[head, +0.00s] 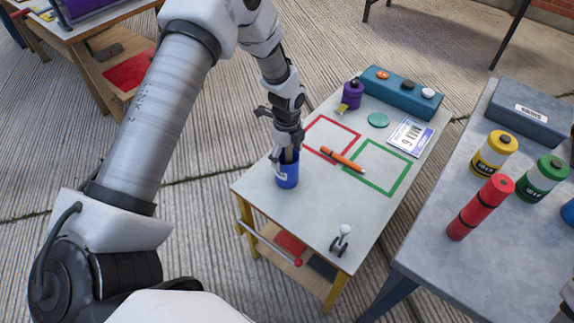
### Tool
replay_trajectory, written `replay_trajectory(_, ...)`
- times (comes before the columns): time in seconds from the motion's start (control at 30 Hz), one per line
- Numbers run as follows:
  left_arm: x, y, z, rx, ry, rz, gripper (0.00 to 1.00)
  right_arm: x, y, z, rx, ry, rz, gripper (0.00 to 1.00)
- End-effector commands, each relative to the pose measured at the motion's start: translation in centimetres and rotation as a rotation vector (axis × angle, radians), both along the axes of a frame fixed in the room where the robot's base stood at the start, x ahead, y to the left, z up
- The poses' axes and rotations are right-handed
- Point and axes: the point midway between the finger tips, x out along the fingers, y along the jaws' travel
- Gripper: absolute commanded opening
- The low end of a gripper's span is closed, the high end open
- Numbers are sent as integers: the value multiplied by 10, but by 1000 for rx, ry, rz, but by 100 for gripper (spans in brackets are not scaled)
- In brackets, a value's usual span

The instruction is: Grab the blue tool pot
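The blue tool pot (288,176) stands upright near the left edge of the small table (300,211). My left gripper (286,155) points down right at the pot's rim, and its fingers overlap the top of the pot. A pale label shows on the pot's side. The gripper hides part of the rim, and I cannot tell whether the fingers are closed on the pot or inside it. My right gripper is not in view.
An orange marker (342,160) lies across the red and green outlines. A purple pot (352,94), a teal box (402,88) and a label card (410,137) are farther back. A small metal stand (340,240) is near the front.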

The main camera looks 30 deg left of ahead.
Motion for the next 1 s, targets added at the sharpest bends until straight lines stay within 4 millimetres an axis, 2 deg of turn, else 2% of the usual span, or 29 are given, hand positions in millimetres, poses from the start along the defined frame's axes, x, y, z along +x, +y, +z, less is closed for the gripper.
replay_trajectory(0.03, 0, 0, 0, 0, 0, 0, 54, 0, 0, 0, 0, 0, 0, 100)
replay_trajectory(0.17, 0, 0, 0, 0, 0, 0, 8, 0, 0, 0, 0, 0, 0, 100)
replay_trajectory(0.2, 0, 0, 0, 0, 0, 0, 4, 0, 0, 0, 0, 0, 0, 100)
replay_trajectory(0.5, 0, 0, 3, 0, 0, 0, 3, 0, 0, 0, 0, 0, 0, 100)
replay_trajectory(0.93, 1, 0, 36, 0, -3, 1, 3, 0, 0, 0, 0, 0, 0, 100)
replay_trajectory(1.0, -4, -4, 36, 0, 0, -1, 3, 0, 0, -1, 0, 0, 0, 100)
